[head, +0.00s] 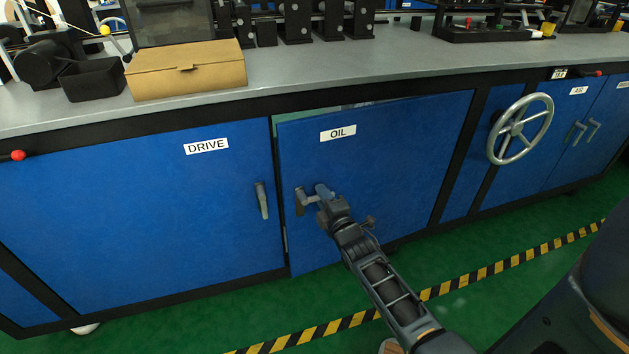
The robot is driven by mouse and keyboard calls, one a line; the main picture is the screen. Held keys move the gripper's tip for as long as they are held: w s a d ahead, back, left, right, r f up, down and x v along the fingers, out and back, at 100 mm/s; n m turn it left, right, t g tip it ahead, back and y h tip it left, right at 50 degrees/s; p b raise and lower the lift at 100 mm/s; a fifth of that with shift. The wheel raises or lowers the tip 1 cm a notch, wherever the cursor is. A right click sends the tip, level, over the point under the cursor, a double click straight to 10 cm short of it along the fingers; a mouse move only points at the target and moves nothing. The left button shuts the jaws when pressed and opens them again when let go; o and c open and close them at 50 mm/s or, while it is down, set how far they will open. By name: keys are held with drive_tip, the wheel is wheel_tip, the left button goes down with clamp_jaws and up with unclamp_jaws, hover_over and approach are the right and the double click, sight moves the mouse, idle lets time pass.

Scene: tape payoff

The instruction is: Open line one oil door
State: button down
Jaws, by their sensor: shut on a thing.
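The blue oil door (395,150) carries a white label reading OIL (338,133) and sits in the middle of the head view. It stands slightly ajar, with a narrow gap along its top and left edges. Its grey handle (300,201) is near the left edge of the door. My gripper (317,197) is at this handle, shut on it. The fingers and the gripper body partly hide the handle.
The blue drive door (130,200) with its own handle (262,200) is shut on the left. A handwheel (520,129) juts out at the right. A cardboard box (186,70) lies on the grey worktop. Green floor with a striped tape line (470,277) is clear in front.

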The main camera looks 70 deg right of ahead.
drive_tip(key=s+a+n+t+y, duration=0.2)
drive_tip(key=s+a, duration=0.3)
drive_tip(key=s, duration=0.2)
drive_tip(key=s+a+n+t+y+p, duration=0.1)
drive_tip(key=s+a+n+t+y, duration=0.1)
drive_tip(key=s+a, duration=0.3)
drive_tip(key=s+y, duration=0.1)
drive_tip(key=s, duration=0.2)
drive_tip(key=shift+s, duration=0.3)
drive_tip(key=shift+f, duration=0.1)
drive_tip(key=c, duration=1.1)
unclamp_jaws()
drive_tip(key=shift+d+p, duration=0.1)
drive_tip(key=shift+p, duration=0.2)
drive_tip(key=shift+v, duration=3.9)
